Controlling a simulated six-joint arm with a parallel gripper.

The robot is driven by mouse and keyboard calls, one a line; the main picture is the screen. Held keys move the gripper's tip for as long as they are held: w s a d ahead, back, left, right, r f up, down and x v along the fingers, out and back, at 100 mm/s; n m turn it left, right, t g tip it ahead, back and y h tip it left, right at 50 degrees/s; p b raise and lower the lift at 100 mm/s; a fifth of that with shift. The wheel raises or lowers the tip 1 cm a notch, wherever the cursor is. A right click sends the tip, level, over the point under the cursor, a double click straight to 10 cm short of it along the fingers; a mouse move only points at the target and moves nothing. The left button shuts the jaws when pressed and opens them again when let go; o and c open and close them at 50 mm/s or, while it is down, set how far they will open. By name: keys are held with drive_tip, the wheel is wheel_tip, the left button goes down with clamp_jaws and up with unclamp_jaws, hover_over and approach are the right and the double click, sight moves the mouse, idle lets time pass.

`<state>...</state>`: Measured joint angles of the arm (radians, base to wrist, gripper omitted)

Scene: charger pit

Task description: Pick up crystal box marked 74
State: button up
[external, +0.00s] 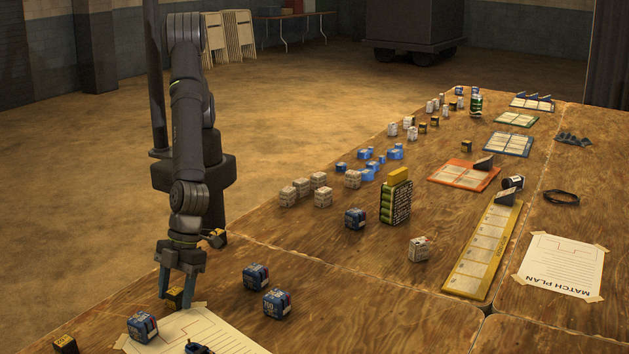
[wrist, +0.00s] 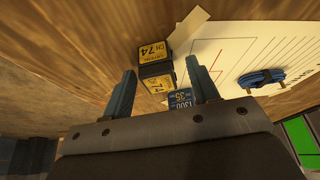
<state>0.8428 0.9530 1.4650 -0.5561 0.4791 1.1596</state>
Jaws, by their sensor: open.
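The crystal box marked 74 (wrist: 157,54) is a small yellow and black box, with the number readable on two faces in the wrist view.
A blue box marked 1300 35 (wrist: 179,98) shows close by between the fingers. A blue coiled item (wrist: 262,78) lies on the paper sheet (wrist: 225,45). Other blue boxes (external: 277,302) and a yellow-black box (external: 65,345) stand nearby. Many small items fill the far table.

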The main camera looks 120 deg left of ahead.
drive_tip(key=c, duration=1)
drive_tip(key=shift+c, duration=0.2)
